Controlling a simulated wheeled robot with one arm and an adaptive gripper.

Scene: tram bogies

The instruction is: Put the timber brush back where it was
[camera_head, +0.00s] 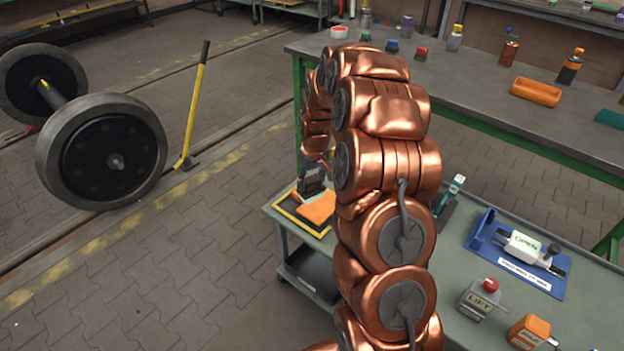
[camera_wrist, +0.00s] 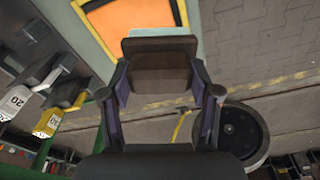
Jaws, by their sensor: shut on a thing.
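The timber brush (camera_wrist: 160,75) is a brown block with a paler brown edge, held between the two fingers of my gripper (camera_wrist: 161,88) in the wrist view. In the head view my gripper (camera_head: 312,180) is a dark shape at the left end of the cart, partly behind my copper arm. I cannot make out the brush there. Below or beside the gripper is an orange patch (camera_head: 318,208) inside a yellow and dark border on the cart top. This orange patch also shows in the wrist view (camera_wrist: 122,22), partly covered by the brush. I cannot tell whether the brush touches it.
The grey cart (camera_head: 575,315) carries a blue tray (camera_head: 482,240), a LIFT button box (camera_head: 478,300) and an orange box (camera_head: 530,333). A workbench (camera_head: 480,85) with bottles and an orange trough (camera_head: 536,91) stands behind. A wheelset (camera_head: 100,150) stands left on open floor.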

